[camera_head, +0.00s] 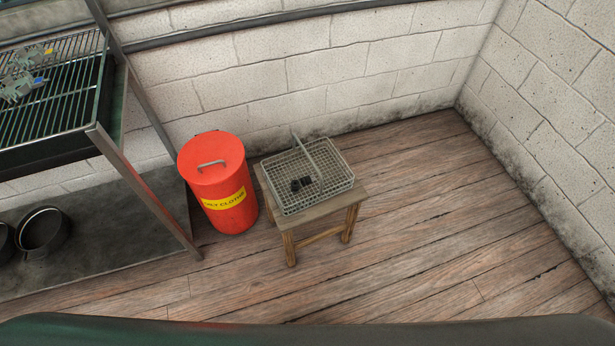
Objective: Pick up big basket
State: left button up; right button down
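A wide, shallow wire basket (326,190) sits on a small wooden stool (300,228) in the middle of the view. A metal handle (307,159) runs across it from front to back. A few small dark pieces (301,184) lie inside the basket. Neither of my grippers is in view.
A red lidded bin (213,167) with a yellow label stands just left of the stool. A metal rack (60,90) with a slatted upper shelf and dark round containers (42,231) below fills the left. Block walls close the back and right. Wooden floor (450,225) is clear right of the stool.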

aim_at(294, 137)
jog(key=u, duration=0.45)
jog(key=i+l+u, duration=0.1)
jog(key=l+u, duration=0.4)
jog(key=l, duration=0.15)
jog(key=l+u, duration=0.5)
jog(key=l, duration=0.2)
jog(key=k+l+u, duration=0.1)
jog(key=l+u, duration=0.4)
jog(key=l, duration=0.2)
